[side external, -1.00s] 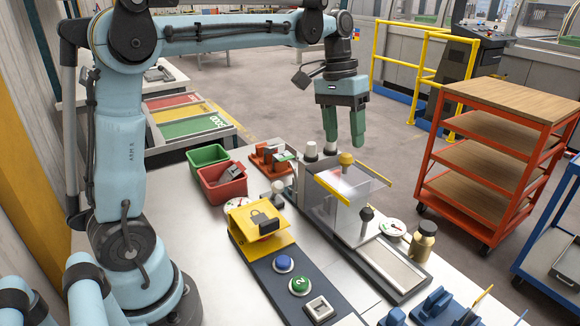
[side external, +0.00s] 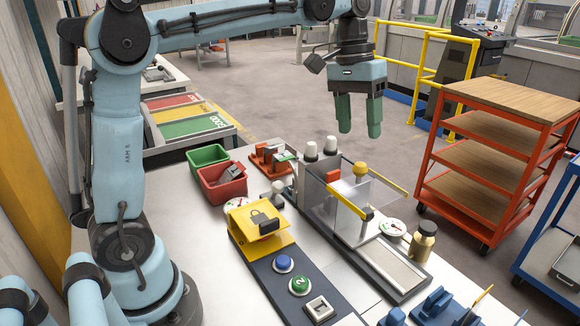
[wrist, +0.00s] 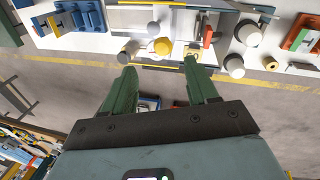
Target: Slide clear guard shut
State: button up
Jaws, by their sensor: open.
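The clear guard (side external: 352,190) is a see-through cover with yellow edge strips, standing over the fixture on the bench in the side view. A yellow knob (side external: 361,169) stands at its top; the knob also shows in the wrist view (wrist: 162,46). My gripper (side external: 359,125) hangs above and behind the guard, apart from it. Its two green fingers are spread and empty, also in the wrist view (wrist: 160,90). I cannot tell how far the guard covers the opening. The dark post in the fixture is mostly hidden behind the yellow strip.
White-capped posts (side external: 310,151) stand behind the guard. An orange trolley (side external: 500,150) stands to the right. The air around my gripper is free.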

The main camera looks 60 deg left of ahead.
jog(key=s+f+m+t+y, duration=0.2)
jog(key=s+f+t, duration=0.5)
jog(key=s+f, duration=0.5)
jog(key=s+a+g, duration=0.2)
jog(key=s+a, duration=0.1)
jog(key=a, duration=1.2)
jog(key=s+a+g, duration=0.2)
jog(key=s+a, duration=0.2)
jog(key=a, duration=1.1)
jog(key=shift+s+f+g, duration=0.2)
jog(key=shift+g, duration=0.2)
